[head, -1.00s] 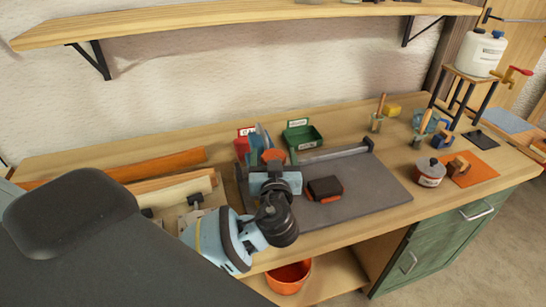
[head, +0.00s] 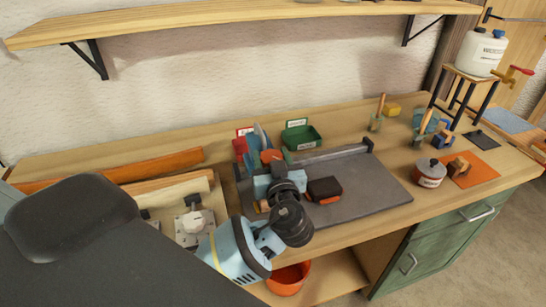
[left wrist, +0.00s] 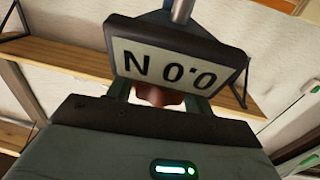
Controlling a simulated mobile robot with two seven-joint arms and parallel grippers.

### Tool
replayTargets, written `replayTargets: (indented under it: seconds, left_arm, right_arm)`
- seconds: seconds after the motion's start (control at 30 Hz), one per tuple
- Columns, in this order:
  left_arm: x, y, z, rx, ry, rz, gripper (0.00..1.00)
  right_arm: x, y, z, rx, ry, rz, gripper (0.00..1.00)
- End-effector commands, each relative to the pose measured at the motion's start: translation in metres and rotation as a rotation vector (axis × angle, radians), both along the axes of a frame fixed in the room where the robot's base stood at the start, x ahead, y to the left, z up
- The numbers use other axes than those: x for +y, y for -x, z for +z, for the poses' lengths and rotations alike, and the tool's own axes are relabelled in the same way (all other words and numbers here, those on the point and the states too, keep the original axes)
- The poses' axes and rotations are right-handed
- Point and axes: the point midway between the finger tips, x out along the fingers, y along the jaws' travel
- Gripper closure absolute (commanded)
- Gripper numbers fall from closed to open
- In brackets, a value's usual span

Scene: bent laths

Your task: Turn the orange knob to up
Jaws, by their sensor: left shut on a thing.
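The orange knob (left wrist: 160,95) shows in the left wrist view as a reddish-orange piece between the fingers, under a dark-framed display (left wrist: 178,60). An orange part also shows at the tip of my left gripper (head: 268,166) in the head view. My left gripper is shut on the knob. Its body hides much of what lies behind it, and I cannot tell which way the knob points. The display shows "0.0 N", upside down in the wrist view. My right gripper is not in view.
A grey board (head: 365,190) lies under the gripper, with a dark block (head: 324,188) on it. Red (head: 241,143) and green (head: 302,137) bins stand behind. Wooden laths (head: 155,165) lie at the left. A lidded pot (head: 430,172) stands at the right.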

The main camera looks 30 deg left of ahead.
Motion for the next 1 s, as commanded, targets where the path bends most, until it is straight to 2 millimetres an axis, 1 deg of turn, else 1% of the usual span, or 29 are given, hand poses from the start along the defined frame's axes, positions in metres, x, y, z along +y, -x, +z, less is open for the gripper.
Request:
replayTargets:
  seconds: [0.03, 0.37, 0.7, 0.83, 1.0]
  left_arm:
    - [-0.002, -0.001, -0.004, 0.004, 0.008, 0.034, 0.71]
    - [-0.002, -0.001, -0.006, 0.008, 0.006, 0.32, 0.71]
    - [-0.002, -0.002, -0.006, 0.006, 0.001, 0.623, 0.71]
    - [-0.001, -0.002, -0.005, 0.004, 0.0, 0.718, 0.71]
    - [-0.001, -0.001, -0.003, 0.001, -0.001, 0.811, 0.71]
  right_arm:
    - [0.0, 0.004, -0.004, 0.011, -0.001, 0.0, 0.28]
    - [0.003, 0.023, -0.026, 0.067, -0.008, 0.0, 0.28]
    - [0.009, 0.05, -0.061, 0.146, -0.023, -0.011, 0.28]
    - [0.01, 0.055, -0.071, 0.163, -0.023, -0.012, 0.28]
    - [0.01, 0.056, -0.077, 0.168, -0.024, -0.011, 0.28]
